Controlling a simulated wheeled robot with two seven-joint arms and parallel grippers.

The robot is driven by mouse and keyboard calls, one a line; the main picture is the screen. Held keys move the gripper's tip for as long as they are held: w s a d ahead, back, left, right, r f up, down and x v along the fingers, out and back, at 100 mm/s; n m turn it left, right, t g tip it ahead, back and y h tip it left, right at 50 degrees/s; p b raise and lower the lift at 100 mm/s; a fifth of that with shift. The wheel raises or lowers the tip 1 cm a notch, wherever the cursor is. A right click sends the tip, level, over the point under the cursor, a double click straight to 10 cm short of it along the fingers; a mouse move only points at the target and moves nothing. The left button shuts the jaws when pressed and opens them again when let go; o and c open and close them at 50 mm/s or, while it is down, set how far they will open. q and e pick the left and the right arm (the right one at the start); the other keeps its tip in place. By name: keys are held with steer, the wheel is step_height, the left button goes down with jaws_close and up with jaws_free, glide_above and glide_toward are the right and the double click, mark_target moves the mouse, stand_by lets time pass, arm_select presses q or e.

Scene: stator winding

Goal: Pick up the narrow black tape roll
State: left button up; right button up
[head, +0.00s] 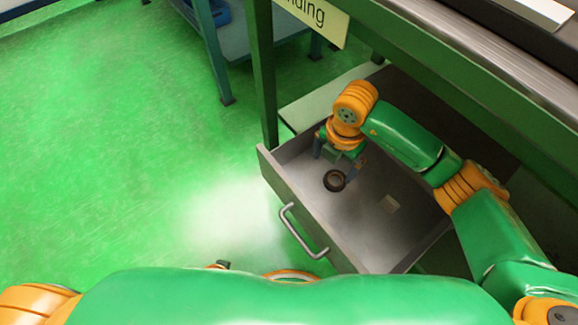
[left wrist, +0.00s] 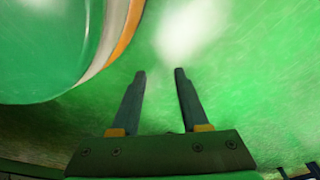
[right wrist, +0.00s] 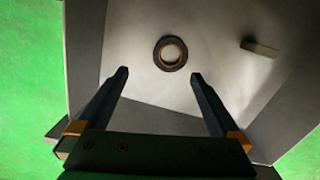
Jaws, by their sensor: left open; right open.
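The narrow black tape roll (head: 334,180) lies flat on the floor of the open drawer (head: 355,225), toward its left end. In the right wrist view the roll (right wrist: 171,53) shows as a dark ring with a brownish inner edge, ahead of and between the fingertips. My right gripper (head: 337,172) is inside the drawer area, above and close by the roll. Its fingers are open and empty in the right wrist view (right wrist: 160,76). My left gripper (left wrist: 161,72) is open and empty, over the green floor and outside the drawer.
The drawer's handle (head: 303,232) faces the open green floor. The workbench (head: 430,50) overhangs the drawer's back. A blue-legged table (head: 215,50) stands behind.

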mark_target(335, 182)
steer(key=shift+w+d+f+h, duration=0.15)
steer(key=shift+d+f+h, duration=0.1)
steer(key=shift+h, duration=0.15)
steer(key=f+b, duration=0.1)
steer(key=f, duration=0.2)
steer(key=d+f+b, duration=0.1)
steer(key=f, duration=0.2)
steer(key=shift+s+d+f, duration=0.1)
steer(key=shift+s, duration=0.1)
steer(key=shift+f, duration=0.1)
arm_select(q)
steer(key=w+r, duration=0.3)
steer(key=shift+w+d+r, duration=0.1)
steer(key=shift+w+d, duration=0.2)
steer(key=shift+d, duration=0.1)
arm_select(e)
steer(key=c, duration=1.3)
